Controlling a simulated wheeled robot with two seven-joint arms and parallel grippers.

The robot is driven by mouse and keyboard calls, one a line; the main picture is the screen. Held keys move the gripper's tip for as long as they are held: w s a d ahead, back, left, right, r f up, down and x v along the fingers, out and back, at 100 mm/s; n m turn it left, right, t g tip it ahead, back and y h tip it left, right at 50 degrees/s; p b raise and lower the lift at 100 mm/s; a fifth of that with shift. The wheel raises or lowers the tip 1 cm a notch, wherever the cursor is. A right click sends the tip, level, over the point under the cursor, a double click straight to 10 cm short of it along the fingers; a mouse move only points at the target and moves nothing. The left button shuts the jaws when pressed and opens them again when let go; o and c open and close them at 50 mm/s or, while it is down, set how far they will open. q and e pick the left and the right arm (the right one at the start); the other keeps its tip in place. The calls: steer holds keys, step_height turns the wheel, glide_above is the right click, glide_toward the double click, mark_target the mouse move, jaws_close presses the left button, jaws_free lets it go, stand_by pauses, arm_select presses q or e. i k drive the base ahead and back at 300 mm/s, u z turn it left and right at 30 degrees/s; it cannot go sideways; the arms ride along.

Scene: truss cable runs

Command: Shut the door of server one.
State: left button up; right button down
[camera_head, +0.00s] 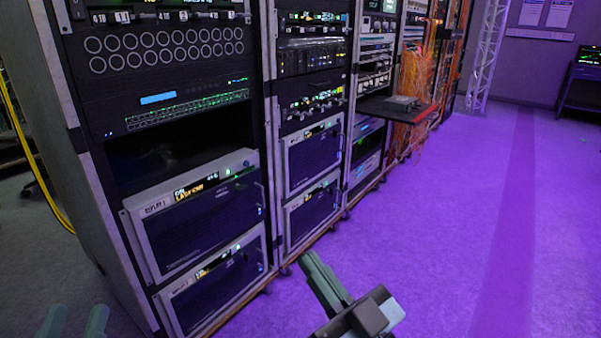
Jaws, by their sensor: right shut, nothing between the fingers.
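Several server units with dark front doors in silver frames sit low in the racks. The upper unit (196,222) in the nearest rack has a small label at its left that I cannot read surely, a lit amber display and a handle at the right edge. Its front seems to stand slightly proud of the rack; I cannot tell whether its door is ajar. Below it is a similar unit (217,290). My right gripper (312,258) is shut and empty, over the floor in front of the racks. My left gripper (75,318) is open at the bottom left, its fingertips apart.
The second rack holds two similar units, the upper (315,158) and the lower (313,210). Further along, a dark shelf (395,108) juts out beside orange cables (412,85). The purple-lit floor (440,220) to the right is clear. A yellow cable (30,150) hangs at the left.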

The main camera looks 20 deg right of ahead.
mark_target(182, 231)
steer(key=z, duration=0.25)
steer(key=i, duration=0.7)
steer(key=u, duration=0.55)
steer(key=i, duration=0.65)
